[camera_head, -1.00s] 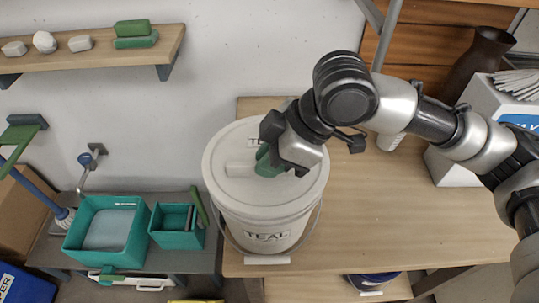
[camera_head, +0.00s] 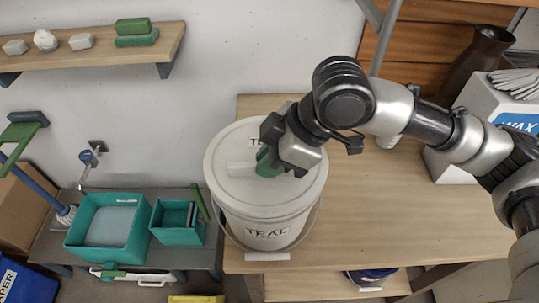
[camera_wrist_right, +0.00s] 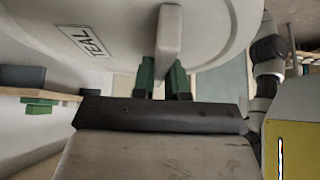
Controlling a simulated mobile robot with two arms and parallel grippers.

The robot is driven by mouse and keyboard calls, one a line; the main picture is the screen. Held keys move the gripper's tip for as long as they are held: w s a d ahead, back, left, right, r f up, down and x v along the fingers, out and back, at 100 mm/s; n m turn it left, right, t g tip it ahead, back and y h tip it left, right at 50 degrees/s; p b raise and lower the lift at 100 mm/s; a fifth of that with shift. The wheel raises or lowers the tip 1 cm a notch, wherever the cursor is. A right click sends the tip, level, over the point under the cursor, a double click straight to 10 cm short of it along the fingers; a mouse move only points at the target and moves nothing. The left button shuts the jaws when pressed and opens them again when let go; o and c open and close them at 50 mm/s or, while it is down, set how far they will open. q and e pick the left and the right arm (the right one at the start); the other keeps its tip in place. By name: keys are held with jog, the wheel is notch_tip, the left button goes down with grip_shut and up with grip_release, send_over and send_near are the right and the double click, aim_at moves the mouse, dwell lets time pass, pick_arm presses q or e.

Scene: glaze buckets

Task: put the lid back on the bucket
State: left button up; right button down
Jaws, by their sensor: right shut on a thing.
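The white bucket (camera_head: 235,215) stands at the left end of the wooden table, with a TEAL label on its side. The round pale lid (camera_head: 228,145) lies across the bucket's top and covers its opening. I cannot tell whether it is pressed fully down. My right gripper (camera_head: 268,164) is over the lid, its green-padded fingers shut on the lid's bar handle (camera_head: 240,169). In the right wrist view, the handle (camera_wrist_right: 169,40) stands between the pads, and the lid (camera_wrist_right: 110,22) shows its own TEAL label. My left gripper is not in view.
The wooden table (camera_head: 400,200) is clear right of the bucket. A white box (camera_head: 455,166) with gloves and a dark vase (camera_head: 480,62) stand at the right. Teal bins (camera_head: 75,240) sit on a low grey bench at left. A wall shelf (camera_head: 90,58) is above.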

dwell(0.4)
jog(key=c, duration=0.6)
grip_release()
jog(key=shift+r+p, duration=3.5)
jog(key=shift+p, duration=0.6)
grip_shut()
